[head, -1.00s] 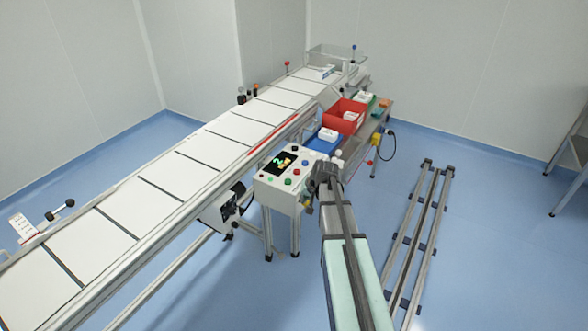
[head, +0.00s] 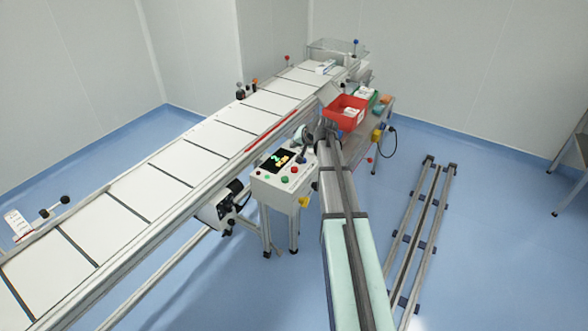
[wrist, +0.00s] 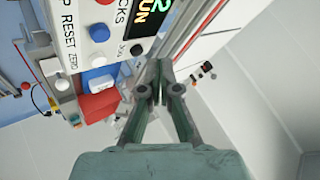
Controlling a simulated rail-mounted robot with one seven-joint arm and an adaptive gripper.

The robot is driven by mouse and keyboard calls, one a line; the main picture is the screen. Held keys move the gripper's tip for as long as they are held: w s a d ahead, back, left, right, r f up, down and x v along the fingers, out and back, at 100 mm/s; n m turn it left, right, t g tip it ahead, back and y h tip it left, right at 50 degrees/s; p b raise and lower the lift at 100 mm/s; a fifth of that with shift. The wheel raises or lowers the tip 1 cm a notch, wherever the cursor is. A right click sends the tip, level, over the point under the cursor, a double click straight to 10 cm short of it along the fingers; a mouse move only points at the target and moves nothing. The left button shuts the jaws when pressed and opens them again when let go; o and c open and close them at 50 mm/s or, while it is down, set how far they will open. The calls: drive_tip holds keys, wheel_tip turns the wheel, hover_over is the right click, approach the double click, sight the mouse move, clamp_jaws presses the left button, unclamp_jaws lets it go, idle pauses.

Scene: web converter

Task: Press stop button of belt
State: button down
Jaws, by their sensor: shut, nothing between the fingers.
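The white control box (head: 270,187) stands beside the belt, with a small screen (head: 279,160) on top. A red button (head: 294,169) and a green button (head: 285,179) show on it. The screen there reads RUN; labels RESET and ZERO show. My gripper (wrist: 157,68) is shut and empty, its fingertips near the black button in the picture. I cannot tell whether it touches anything. In the head view my arm partly hides the panel's right side.
The long white belt (head: 172,166) runs from the lower left to the back. A red bin (head: 346,112) stands behind my gripper on a side table. A rail (head: 427,225) lies on the open blue floor at the right.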

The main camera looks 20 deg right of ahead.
sight(295, 169)
drive_tip(key=shift+f, duration=0.15)
drive_tip(key=shift+f+b, duration=2.25)
drive_tip(key=shift+f, duration=2.05)
drive_tip(key=shift+f, duration=0.1)
drive_tip(key=shift+f+b, duration=0.3)
drive_tip(key=shift+b, duration=0.1)
drive_tip(key=shift+f+b, duration=0.45)
drive_tip(key=shift+f, duration=0.15)
drive_tip(key=shift+r, duration=0.1)
drive_tip(key=shift+r+p, duration=0.45)
drive_tip(key=shift+r, duration=0.5)
drive_tip(key=shift+r+p, duration=1.1)
drive_tip(key=shift+r, duration=1.35)
